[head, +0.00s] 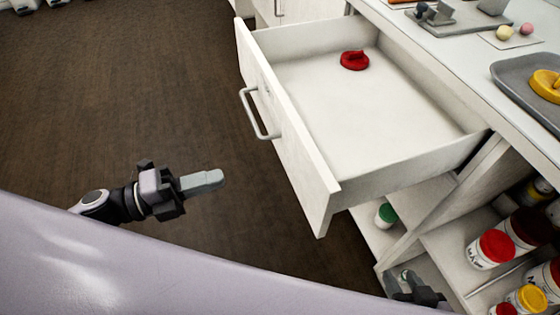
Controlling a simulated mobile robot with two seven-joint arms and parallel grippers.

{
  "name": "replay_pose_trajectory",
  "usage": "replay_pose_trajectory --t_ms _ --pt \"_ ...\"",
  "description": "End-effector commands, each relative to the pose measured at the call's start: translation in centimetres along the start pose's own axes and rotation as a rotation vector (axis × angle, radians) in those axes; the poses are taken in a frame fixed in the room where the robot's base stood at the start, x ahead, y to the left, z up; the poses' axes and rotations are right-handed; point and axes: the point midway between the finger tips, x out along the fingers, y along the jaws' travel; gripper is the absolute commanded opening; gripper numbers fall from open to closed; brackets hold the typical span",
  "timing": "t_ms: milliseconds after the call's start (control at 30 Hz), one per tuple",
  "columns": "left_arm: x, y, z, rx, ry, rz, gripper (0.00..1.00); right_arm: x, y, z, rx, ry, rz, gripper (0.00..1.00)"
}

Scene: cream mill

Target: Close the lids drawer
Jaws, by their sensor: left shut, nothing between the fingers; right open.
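The white lids drawer (370,110) stands pulled out of the cabinet under the worktop. A red lid (354,61) lies inside it near the back left. A pale bar handle (256,114) is on the drawer's front panel. My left gripper (222,177) is shut and empty, over the dark floor, apart from the drawer and to the left of its front. My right gripper (407,277) is at the bottom right, below the drawer's near corner and close to the lower shelves. It is open, and part of it is cut off by my body.
Lower shelves on the right hold several jars, including a red-lidded jar (490,249) and a green-lidded jar (385,215). The worktop (450,60) carries a grey tray (510,72) with a yellow lid (547,84). The brown floor (130,90) left of the drawer is clear.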

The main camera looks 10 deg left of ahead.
Motion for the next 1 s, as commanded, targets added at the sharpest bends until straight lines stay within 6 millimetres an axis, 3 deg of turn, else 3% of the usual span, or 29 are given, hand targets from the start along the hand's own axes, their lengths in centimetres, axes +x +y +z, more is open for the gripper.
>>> replay_pose_trajectory --t_ms 700,1000 --pt "10.4 -0.2 0.1 -0.002 -0.003 -0.003 0.00 -0.6 0.0 -1.0 0.005 0.007 0.003 0.43" --pt "12.8 -0.1 0.1 -0.003 -0.004 -0.001 0.00 -0.6 0.0 -1.0 0.005 0.006 0.005 0.43"
